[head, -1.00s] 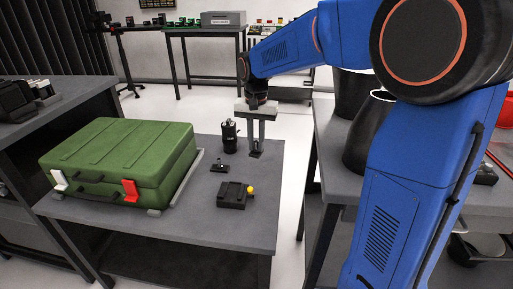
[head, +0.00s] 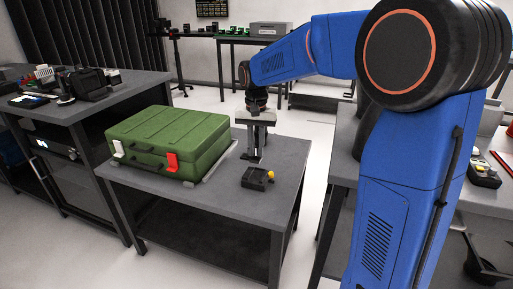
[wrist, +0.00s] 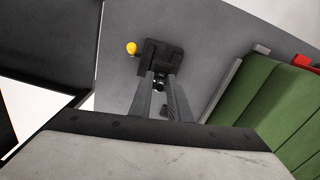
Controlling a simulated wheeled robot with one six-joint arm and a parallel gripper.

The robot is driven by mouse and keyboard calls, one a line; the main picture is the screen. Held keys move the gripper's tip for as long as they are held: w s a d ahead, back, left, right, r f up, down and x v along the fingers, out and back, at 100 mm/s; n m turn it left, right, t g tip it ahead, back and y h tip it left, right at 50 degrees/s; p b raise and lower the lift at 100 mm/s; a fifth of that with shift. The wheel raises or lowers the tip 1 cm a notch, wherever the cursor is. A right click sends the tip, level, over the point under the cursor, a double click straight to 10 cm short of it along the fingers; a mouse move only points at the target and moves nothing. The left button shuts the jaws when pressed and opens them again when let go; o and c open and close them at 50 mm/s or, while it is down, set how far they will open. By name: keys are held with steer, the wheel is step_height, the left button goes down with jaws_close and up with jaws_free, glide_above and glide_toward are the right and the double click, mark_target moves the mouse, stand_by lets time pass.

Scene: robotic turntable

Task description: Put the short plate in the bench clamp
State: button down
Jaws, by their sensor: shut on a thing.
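The bench clamp (head: 256,180) is a small dark block with a yellow knob, near the right front of the grey table. In the wrist view the clamp (wrist: 152,56) lies just beyond my fingertips, its knob on the left. My gripper (head: 252,157) points down over the table, behind the clamp in the head view. In the wrist view my gripper (wrist: 160,84) is shut on a small dark piece (wrist: 159,79), apparently the short plate. Most of it is hidden between the fingers. I cannot tell whether it touches the clamp.
A green case (head: 170,140) with red and white latches fills the left of the grey table (head: 205,195). A side bench (head: 75,110) with equipment stands at the left, another bench (head: 343,165) at the right. The table front by the clamp is clear.

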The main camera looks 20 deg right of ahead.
mark_target(257, 155)
steer(key=shift+f, duration=2.7)
steer(key=shift+f, duration=1)
steer(key=c, duration=1.6)
jaws_free()
step_height(257, 155, up, 17)
steer(key=shift+r, duration=0.2)
